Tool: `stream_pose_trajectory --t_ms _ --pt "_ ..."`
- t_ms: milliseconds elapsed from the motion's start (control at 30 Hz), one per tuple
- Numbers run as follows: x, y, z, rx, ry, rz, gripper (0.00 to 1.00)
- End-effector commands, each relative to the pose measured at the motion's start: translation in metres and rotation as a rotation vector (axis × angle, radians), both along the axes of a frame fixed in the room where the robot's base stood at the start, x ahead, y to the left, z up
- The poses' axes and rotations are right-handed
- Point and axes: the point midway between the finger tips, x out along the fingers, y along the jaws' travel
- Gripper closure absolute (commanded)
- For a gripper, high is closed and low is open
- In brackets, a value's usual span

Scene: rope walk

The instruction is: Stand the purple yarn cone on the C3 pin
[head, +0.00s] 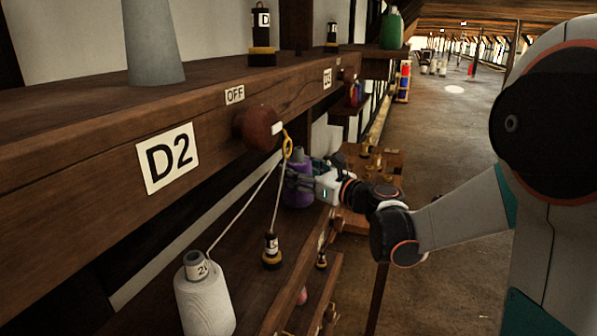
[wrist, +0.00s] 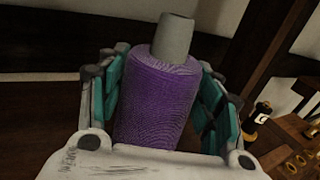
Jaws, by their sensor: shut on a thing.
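The purple yarn cone (wrist: 155,98) fills the middle of the wrist view, with its grey tube end (wrist: 173,37) pointing up and leaning slightly right. My gripper (wrist: 165,95) is shut on it, with teal finger pads on both sides. In the head view my gripper (head: 298,178) holds the purple cone (head: 298,194) beside the dark wooden beam, past the hanging cord. The cone's lower end is hidden in the wrist view, and I cannot tell whether it touches the shelf below. I cannot make out a C3 label or its pin.
A beam labelled D2 (head: 168,158) runs along the left, with a round knob (head: 258,128) and a yellow eyelet (head: 287,145). A cord runs to a white yarn cone (head: 203,298); a black weight (head: 271,252) hangs nearby. A wooden table (head: 385,160) stands beyond. The aisle floor (head: 440,125) is clear.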

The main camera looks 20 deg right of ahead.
Motion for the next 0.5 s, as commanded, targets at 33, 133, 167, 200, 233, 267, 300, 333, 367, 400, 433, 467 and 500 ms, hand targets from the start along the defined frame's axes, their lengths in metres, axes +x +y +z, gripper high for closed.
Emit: stream_pose_trajectory --t_ms 33,133,167,200,233,267,300,333,367,400,433,467,500 --pt "0.0 0.0 -0.0016 0.0 0.0 0.0 0.69" --pt "0.0 0.0 -0.0034 0.0 0.0 0.0 0.69" --pt "0.0 0.0 -0.004 0.0 0.0 0.0 0.69" --pt "0.0 0.0 -0.0047 0.0 0.0 0.0 0.69" --pt "0.0 0.0 -0.0052 0.0 0.0 0.0 0.69" --pt "0.0 0.0 -0.0058 0.0 0.0 0.0 0.69" --pt "0.0 0.0 -0.0065 0.0 0.0 0.0 0.69" --pt "0.0 0.0 -0.007 0.0 0.0 0.0 0.69" --pt "0.0 0.0 -0.0076 0.0 0.0 0.0 0.69" --pt "0.0 0.0 -0.0083 0.0 0.0 0.0 0.69" --pt "0.0 0.0 -0.0088 0.0 0.0 0.0 0.69" --pt "0.0 0.0 -0.0089 0.0 0.0 0.0 0.38" --pt "0.0 0.0 -0.0083 0.0 0.0 0.0 0.32"
